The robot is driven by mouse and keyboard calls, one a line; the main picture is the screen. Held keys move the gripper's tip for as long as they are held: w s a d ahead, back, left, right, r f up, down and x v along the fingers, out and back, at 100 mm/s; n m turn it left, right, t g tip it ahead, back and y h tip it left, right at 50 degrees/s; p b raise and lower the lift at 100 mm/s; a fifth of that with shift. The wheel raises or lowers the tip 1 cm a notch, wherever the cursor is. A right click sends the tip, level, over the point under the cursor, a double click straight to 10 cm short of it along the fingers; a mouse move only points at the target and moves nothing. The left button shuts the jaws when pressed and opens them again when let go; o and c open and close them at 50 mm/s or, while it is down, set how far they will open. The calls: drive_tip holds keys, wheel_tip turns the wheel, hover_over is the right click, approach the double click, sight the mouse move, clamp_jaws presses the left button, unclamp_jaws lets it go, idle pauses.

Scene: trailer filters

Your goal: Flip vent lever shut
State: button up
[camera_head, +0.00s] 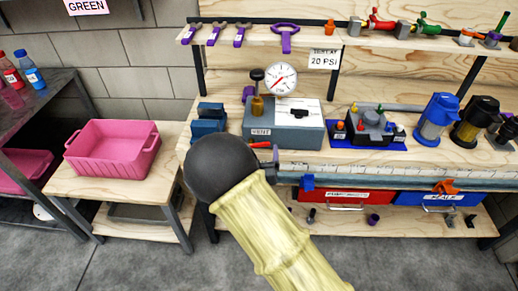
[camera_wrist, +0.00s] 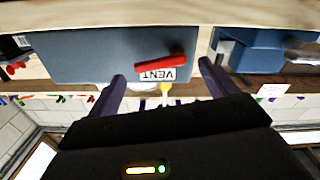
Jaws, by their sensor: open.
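The red vent lever (camera_wrist: 160,61) is on the face of a blue-grey box (camera_wrist: 90,55) in the wrist view, slightly tilted and close to horizontal in the picture. A white VENT label (camera_wrist: 157,75), upside down here, is beside it. My gripper (camera_wrist: 162,80) is open, with one purple finger on each side of the lever in the picture. The fingers look apart from the lever and hold nothing. In the head view the box (camera_head: 297,135) stands on the bench, and the red lever (camera_head: 261,145) shows just past my dark wrist, which hides most of my gripper.
A pressure gauge (camera_head: 281,79) rises above the box. A blue block (camera_head: 208,120) stands left of it, and a blue mat with fittings (camera_head: 367,142) lies to the right. A pink bin (camera_head: 112,148) is on a side table. Red and blue drawers (camera_head: 345,199) are below the bench.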

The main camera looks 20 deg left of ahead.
drive_tip(key=shift+x, duration=1.1)
drive_tip(key=c, duration=1)
drive_tip(key=shift+f+m+b, duration=0.4)
drive_tip(key=shift+m+b, duration=0.3)
drive_tip(key=shift+b, duration=0.4)
drive_tip(key=shift+m+b, duration=0.5)
drive_tip(key=shift+m, duration=0.1)
drive_tip(key=o, duration=1)
drive_tip(key=shift+s, duration=0.1)
